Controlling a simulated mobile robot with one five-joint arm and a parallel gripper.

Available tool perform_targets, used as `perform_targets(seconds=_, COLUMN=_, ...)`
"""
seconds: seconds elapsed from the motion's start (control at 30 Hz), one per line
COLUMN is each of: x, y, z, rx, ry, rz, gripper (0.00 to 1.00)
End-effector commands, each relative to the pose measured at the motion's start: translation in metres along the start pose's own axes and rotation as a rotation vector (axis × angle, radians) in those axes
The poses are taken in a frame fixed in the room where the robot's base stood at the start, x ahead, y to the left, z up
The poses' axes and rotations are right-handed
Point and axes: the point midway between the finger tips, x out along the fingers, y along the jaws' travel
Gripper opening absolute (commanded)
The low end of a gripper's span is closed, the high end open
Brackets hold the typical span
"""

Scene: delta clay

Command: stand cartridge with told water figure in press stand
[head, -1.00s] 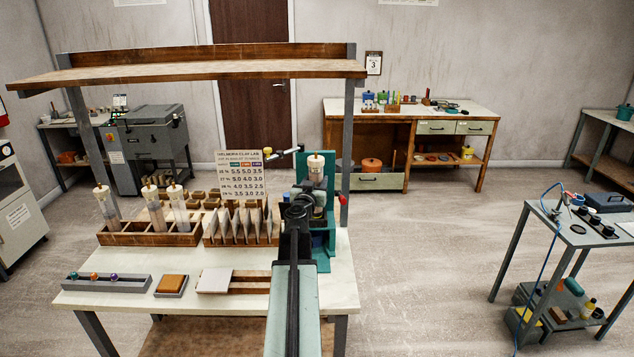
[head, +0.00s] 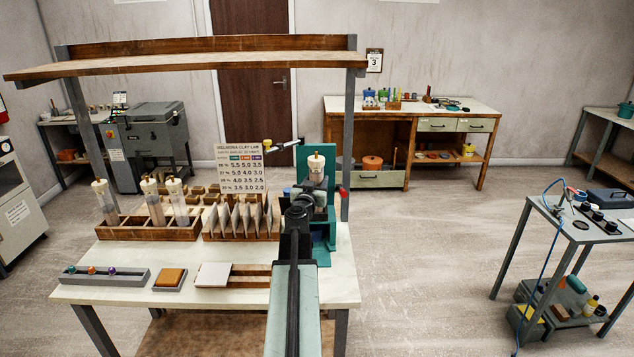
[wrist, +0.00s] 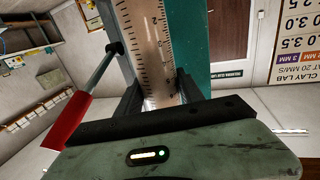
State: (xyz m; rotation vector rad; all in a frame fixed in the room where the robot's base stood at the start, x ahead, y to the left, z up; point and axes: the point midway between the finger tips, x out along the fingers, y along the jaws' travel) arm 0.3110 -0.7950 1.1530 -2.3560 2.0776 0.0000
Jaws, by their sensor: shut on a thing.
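My gripper (wrist: 158,97) is shut on a clear cartridge (wrist: 146,40) with a dark printed scale. The cartridge is upright in front of the teal press stand (head: 331,240); its pale cap (head: 316,163) shows above my wrist in the head view. The stand's teal back also shows in the wrist view (wrist: 232,45). My arm hides the cartridge's lower end, so I cannot tell whether it is seated. Three more capped cartridges (head: 155,210) stand in a wooden rack (head: 150,230) at left. A chart (head: 240,168) of figures stands behind the cards.
A lever with a red grip (wrist: 68,120) is beside the cartridge, left in the wrist view. Several pale cards (head: 237,217) stand in a wooden holder left of my arm. A grey rail with coloured balls (head: 105,277) and a white tile (head: 213,275) lie in front.

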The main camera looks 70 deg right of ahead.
Motion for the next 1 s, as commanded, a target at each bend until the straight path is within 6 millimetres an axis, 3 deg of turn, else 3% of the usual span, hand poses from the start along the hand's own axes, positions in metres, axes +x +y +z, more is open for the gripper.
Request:
perform_targets(seconds=0.37, x=0.000, y=0.001, z=0.003, rx=0.000, ry=0.000, rz=0.001, gripper=0.00)
perform_targets(seconds=0.4, x=0.000, y=0.001, z=0.003, rx=0.000, ry=0.000, rz=0.001, gripper=0.47)
perform_targets(seconds=0.5, x=0.000, y=0.001, z=0.002, rx=0.000, ry=0.000, rz=0.001, gripper=0.70)
perform_targets(seconds=0.83, x=-0.001, y=0.001, z=0.003, rx=0.000, ry=0.000, rz=0.002, gripper=0.70)
perform_targets(seconds=1.0, x=-0.019, y=0.002, z=0.003, rx=0.000, ry=0.000, rz=0.001, gripper=0.70)
